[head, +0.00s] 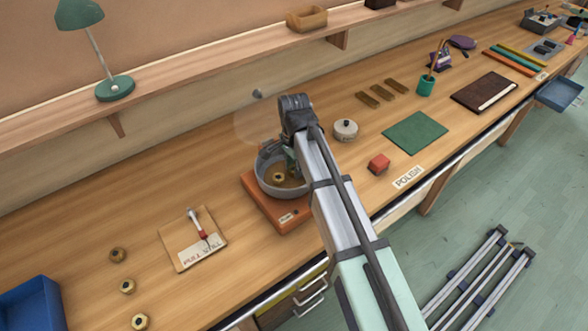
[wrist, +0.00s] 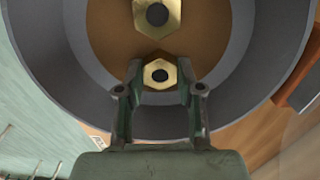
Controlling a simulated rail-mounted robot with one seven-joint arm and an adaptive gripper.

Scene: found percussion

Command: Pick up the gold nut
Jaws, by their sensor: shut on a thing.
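My gripper (wrist: 160,70) is shut on a gold nut (wrist: 160,74), a hexagonal ring with a dark hole, in the wrist view. A second gold nut (wrist: 157,16) lies in the round grey pan (wrist: 252,70), just beyond the fingertips, and looks larger. In the head view my gripper (head: 291,165) reaches into the pan (head: 262,163), which sits on an orange base (head: 252,190). One gold nut (head: 279,177) shows on the pan floor there. The fingers are partly hidden by my arm. I cannot tell whether the held nut touches the floor.
Several loose nuts (head: 127,287) lie on the bench at the lower left, near a card with a red-handled tool (head: 200,233). A round pale weight (head: 345,129) and a red block (head: 379,163) stand right of my arm. The pan wall surrounds my fingers.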

